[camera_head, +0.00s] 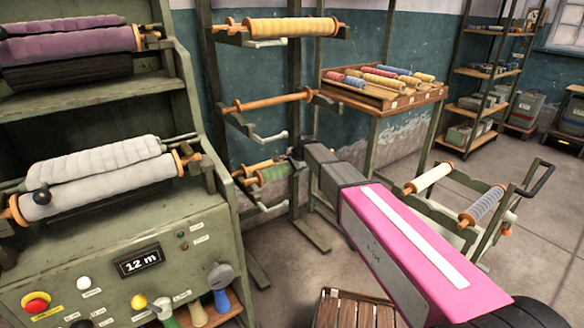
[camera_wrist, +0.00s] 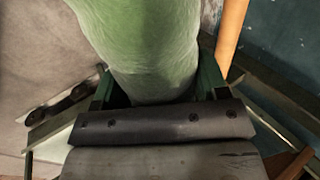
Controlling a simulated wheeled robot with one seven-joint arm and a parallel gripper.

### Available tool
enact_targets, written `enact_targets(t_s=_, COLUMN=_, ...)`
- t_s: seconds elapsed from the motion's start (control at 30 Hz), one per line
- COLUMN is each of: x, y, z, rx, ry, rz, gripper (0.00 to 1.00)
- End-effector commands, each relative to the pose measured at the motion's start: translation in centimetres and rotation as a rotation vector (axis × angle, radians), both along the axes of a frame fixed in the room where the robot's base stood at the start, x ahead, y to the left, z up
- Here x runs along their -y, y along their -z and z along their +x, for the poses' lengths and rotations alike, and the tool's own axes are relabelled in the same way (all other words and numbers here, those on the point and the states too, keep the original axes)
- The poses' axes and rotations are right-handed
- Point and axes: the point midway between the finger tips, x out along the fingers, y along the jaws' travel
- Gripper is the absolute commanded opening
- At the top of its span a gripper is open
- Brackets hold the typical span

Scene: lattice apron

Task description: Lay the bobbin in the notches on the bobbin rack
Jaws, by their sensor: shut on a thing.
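In the head view a green bobbin (camera_head: 272,174) with an orange spindle end is at the lower level of the tall green bobbin rack (camera_head: 296,70). My gripper (camera_head: 295,162) is shut on the bobbin at its right end. In the wrist view the green roll (camera_wrist: 145,35) runs away from my gripper (camera_wrist: 155,95), between its dark green fingers. The rack's lower arms (camera_head: 262,205) show below and beside the bobbin. Whether the bobbin touches the rack's notches cannot be told, as the gripper hides its near end.
Higher on the rack are a yellow roll (camera_head: 290,27) and a bare orange spindle (camera_head: 268,101). A green machine (camera_head: 130,240) stands left. A trolley (camera_head: 455,212) with cream and blue-grey rolls stands right. A wooden crate (camera_head: 350,310) sits in front.

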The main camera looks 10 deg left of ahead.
Motion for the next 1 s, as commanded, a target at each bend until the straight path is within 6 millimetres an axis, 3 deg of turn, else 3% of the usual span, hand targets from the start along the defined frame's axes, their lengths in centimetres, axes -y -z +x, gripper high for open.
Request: enact_targets(t_s=1.0, x=0.0, y=2.3, z=0.0, rx=0.001, ry=0.0, rz=0.001, gripper=0.28)
